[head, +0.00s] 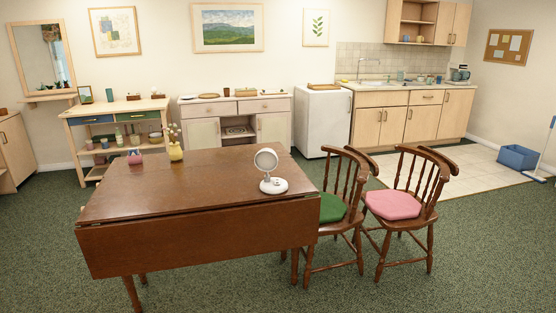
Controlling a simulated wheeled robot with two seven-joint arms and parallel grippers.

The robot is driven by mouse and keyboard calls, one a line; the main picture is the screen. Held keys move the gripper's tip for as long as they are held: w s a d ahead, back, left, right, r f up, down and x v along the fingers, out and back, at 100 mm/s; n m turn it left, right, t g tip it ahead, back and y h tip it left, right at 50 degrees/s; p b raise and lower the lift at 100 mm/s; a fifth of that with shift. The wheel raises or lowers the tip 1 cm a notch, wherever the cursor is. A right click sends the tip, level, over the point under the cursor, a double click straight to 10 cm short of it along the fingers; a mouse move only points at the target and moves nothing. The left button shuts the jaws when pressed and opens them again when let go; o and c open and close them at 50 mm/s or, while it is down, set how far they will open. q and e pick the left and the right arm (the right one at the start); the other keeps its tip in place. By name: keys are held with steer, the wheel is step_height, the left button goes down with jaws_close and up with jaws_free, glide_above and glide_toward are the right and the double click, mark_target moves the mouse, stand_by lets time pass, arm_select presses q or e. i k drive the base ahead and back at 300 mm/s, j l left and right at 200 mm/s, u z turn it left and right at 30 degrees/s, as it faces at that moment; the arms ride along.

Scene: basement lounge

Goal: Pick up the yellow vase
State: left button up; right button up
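The yellow vase (176,152) stands upright near the far edge of the dark wooden drop-leaf table (140,196), left of the middle. Thin stems with small pale flowers rise from it. A small pink object (134,157) is to its left at the table's far edge. Neither of my grippers shows in the head view.
A round white mirror or lamp on a base (268,170) stands on the table's right part. Two wooden chairs, one with a green cushion (332,207) and one with a pink cushion (393,204), stand at the right. Green carpet (210,288) is open in front.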

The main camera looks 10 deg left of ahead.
mark_target(175, 152)
steer(key=i+j+u, duration=0.2)
steer(key=i, duration=0.5)
steer(key=i+j+u, duration=0.15)
steer(key=i, duration=0.6)
steer(key=i+j+z, duration=0.1)
steer(key=j, duration=0.25)
steer(key=i+j, duration=0.25)
steer(key=i+j+z, duration=0.15)
steer(key=j, duration=0.25)
steer(key=i+j+z, duration=0.1)
steer(key=j, duration=0.25)
steer(key=i+j, duration=0.2)
steer(key=j, duration=0.2)
steer(key=j+z, duration=0.1)
steer(key=j, duration=0.35)
steer(key=i, duration=0.05)
